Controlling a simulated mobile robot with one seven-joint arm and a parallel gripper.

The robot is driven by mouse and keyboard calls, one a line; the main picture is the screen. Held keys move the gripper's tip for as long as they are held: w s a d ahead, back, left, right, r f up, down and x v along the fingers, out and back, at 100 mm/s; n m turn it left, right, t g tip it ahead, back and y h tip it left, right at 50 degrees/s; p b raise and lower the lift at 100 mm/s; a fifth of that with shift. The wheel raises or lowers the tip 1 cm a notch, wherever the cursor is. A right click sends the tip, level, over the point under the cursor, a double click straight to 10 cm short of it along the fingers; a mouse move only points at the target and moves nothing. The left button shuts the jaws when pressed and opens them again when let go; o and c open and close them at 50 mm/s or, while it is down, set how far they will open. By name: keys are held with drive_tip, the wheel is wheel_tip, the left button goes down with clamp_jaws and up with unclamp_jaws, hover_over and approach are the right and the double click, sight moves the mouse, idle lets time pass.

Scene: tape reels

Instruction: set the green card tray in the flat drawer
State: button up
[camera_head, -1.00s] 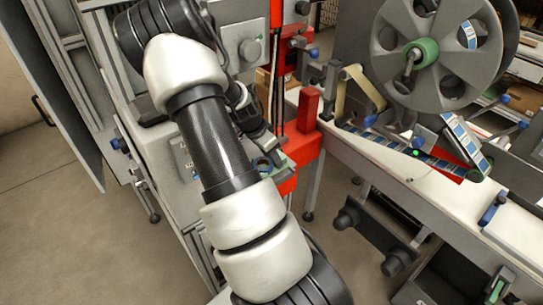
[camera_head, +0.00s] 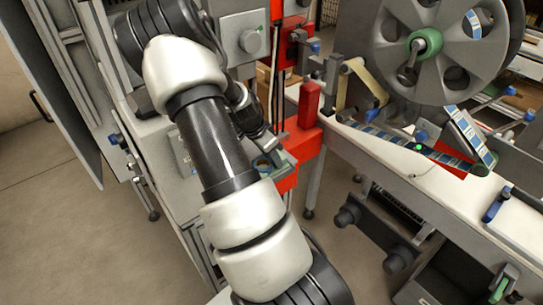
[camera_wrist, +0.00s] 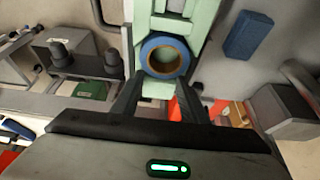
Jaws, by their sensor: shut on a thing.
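The green card tray (camera_wrist: 162,91) is pale green and long. In the wrist view it runs from between my fingers up to the top edge. A blue ring like a tape roll (camera_wrist: 165,57) lies on it. My gripper (camera_wrist: 160,98) is shut on the tray's near end. In the head view the tray (camera_head: 285,158) and ring show small beyond my arm, which hides much of the gripper. I cannot tell which part is the flat drawer in either view.
A large grey reel (camera_head: 440,50) with a green hub stands at the upper right. A red post (camera_head: 309,103) stands beside the white bench top (camera_head: 400,158). A blue block (camera_wrist: 248,35) is right of the tray in the wrist view. Open floor (camera_head: 70,230) lies at lower left.

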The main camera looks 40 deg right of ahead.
drive_tip(key=o, duration=1.2)
drive_tip(key=shift+o, duration=0.2)
wheel_tip(320, 180, up, 10)
drive_tip(key=p, duration=0.1)
